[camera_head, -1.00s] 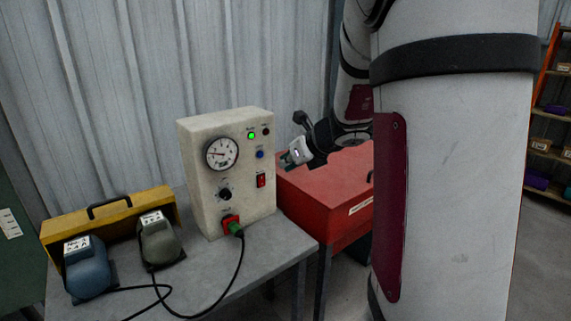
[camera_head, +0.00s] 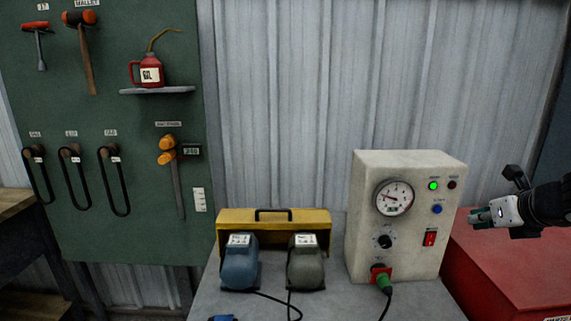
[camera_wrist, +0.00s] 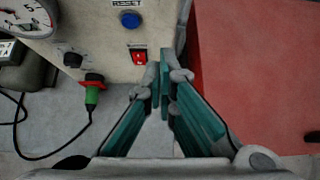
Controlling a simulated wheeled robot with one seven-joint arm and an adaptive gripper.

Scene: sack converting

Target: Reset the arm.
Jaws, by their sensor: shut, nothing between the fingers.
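My gripper (camera_head: 481,217) is at the right of the head view, beside the right side of the cream control box (camera_head: 361,240) and over the red cabinet (camera_head: 500,262). In the wrist view its teal fingers (camera_wrist: 163,88) are together with nothing between them. The box shows there too, with a blue reset button (camera_wrist: 130,20) and a red switch (camera_wrist: 138,56) just beyond the fingertips. I cannot tell whether the fingertips touch the box. The box has a gauge (camera_head: 394,198), a lit green lamp (camera_head: 433,186) and a green plug (camera_head: 384,283) with a black cable.
A blue pedal (camera_head: 240,268) and a grey-green pedal (camera_head: 306,268) stand on the grey bench before a yellow case (camera_head: 325,220). A green tool board (camera_head: 95,235) hangs at the left. The air above the bench left of the box is clear.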

